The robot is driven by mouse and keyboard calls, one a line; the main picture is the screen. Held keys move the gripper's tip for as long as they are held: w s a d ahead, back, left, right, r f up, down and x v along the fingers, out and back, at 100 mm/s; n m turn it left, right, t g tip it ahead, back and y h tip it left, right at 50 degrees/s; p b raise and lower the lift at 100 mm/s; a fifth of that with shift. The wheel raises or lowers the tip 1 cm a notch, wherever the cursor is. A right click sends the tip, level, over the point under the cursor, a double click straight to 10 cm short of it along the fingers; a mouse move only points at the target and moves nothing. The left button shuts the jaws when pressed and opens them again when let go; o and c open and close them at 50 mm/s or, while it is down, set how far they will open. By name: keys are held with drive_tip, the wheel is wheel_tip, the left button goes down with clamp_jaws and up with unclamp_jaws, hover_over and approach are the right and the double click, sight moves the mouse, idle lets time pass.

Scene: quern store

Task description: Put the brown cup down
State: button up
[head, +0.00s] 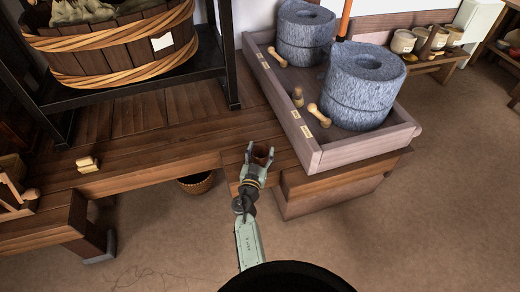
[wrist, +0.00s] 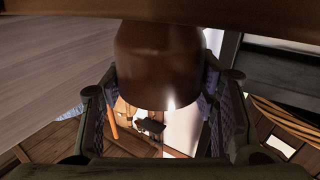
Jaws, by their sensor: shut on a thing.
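The brown cup (head: 261,156) is held between the fingers of my gripper (head: 259,150), in front of the tray's left corner. My gripper is shut on it. In the head view it overlaps the front part of the wooden bench (head: 215,142); I cannot tell whether its base touches the wood. In the wrist view the cup (wrist: 158,65) fills the upper middle, with a dark finger of my gripper (wrist: 160,105) on each side. A brown wooden band (wrist: 250,14) crosses the top of that view and hides one end of the cup.
A grey-brown tray (head: 310,152) with two stone querns (head: 357,88) and small wooden handles (head: 318,115) stands to the right. A wooden tub (head: 110,45) sits in a black frame at upper left. A pale block (head: 88,164) lies on the bench. A basket (head: 197,183) is underneath.

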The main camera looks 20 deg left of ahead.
drive_tip(key=shift+r, duration=0.1)
drive_tip(key=o, duration=1.2)
